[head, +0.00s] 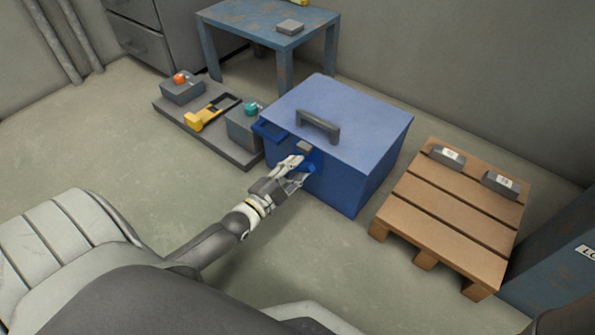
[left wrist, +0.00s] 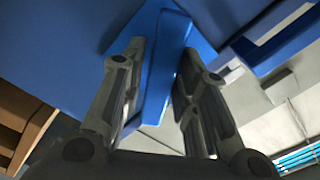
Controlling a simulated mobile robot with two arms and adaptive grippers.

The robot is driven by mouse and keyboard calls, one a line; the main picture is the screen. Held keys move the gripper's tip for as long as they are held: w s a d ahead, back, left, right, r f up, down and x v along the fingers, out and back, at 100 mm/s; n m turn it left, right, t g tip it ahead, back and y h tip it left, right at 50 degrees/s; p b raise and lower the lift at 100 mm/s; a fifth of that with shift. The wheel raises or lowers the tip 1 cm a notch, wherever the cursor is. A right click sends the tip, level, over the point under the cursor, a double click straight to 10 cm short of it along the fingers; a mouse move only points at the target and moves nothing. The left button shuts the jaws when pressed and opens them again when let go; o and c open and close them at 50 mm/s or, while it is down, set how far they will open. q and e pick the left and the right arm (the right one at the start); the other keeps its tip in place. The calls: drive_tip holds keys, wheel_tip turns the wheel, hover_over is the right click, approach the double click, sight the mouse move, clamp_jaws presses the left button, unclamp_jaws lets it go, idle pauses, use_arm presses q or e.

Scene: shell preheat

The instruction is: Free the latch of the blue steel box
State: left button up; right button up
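The blue steel box (head: 342,125) stands on the floor in the middle of the head view, lid down, with a dark handle (head: 318,125) on top. A small grey catch (head: 304,147) sits at its front upper edge. Below it, a blue latch lever (head: 311,168) sticks out from the front. My left gripper (head: 301,170) is at this lever. In the left wrist view the blue lever (left wrist: 164,75) runs between the two fingers (left wrist: 162,72), which appear closed against its sides. The fingers partly hide the lever. My right gripper is not in view.
Left of the box, a low grey platform (head: 222,150) carries a red-button unit (head: 181,88), a yellow-handled device (head: 200,118) and a teal-knobbed block (head: 243,128). A blue table (head: 262,18) stands behind. A wooden pallet (head: 450,212) with two dark blocks is at right. Floor in front is clear.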

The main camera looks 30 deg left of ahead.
use_arm(q)
drive_tip(key=shift+w, duration=0.6)
